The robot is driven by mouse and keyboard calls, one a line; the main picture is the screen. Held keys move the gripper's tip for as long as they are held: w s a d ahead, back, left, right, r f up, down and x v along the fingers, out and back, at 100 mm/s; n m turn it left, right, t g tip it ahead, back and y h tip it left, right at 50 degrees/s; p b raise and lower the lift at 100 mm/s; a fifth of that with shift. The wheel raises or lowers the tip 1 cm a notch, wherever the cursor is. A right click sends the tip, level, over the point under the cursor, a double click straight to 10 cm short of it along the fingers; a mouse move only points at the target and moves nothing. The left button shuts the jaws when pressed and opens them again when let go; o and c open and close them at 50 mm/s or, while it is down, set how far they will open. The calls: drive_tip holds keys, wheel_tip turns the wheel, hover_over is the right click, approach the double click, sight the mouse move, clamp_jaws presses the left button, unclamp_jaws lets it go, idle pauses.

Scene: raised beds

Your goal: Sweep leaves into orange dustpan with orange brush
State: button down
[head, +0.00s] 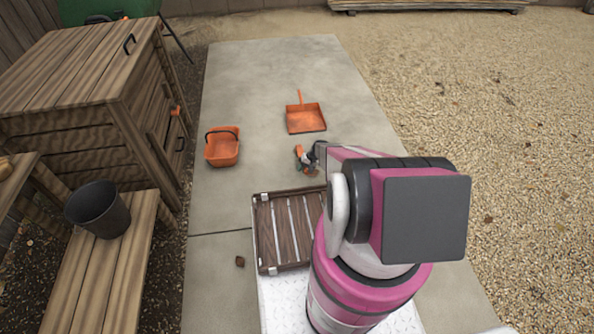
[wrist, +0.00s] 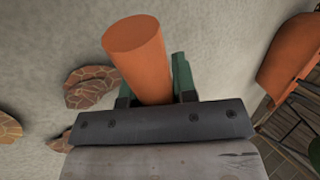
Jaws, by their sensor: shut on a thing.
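The orange dustpan (head: 306,120) lies on the concrete slab, its handle pointing away from me. The orange brush (head: 299,150) is at my gripper (head: 310,160), just on the near side of the dustpan and apart from it. In the wrist view the brush's round orange handle (wrist: 140,55) stands between the green finger pads of my gripper (wrist: 155,80), which is shut on it. The bristles are hidden there. Brown patterned leaves lie on the concrete in the wrist view: one (wrist: 88,86) beside the handle, another (wrist: 8,128) at the left edge. I cannot make out these leaves in the head view.
An orange basket (head: 222,148) with a dark handle stands left of the dustpan. A slatted wooden tray (head: 262,232) is in front of me. A wooden bin (head: 75,85) and a bench with a black bucket (head: 98,210) line the left. Gravel (head: 480,110) borders the right.

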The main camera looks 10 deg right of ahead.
drive_tip(key=shift+d, duration=0.3)
drive_tip(key=a+r, duration=0.3)
drive_tip(key=r, duration=0.3)
idle(0.5)
drive_tip(key=shift+r, duration=0.1)
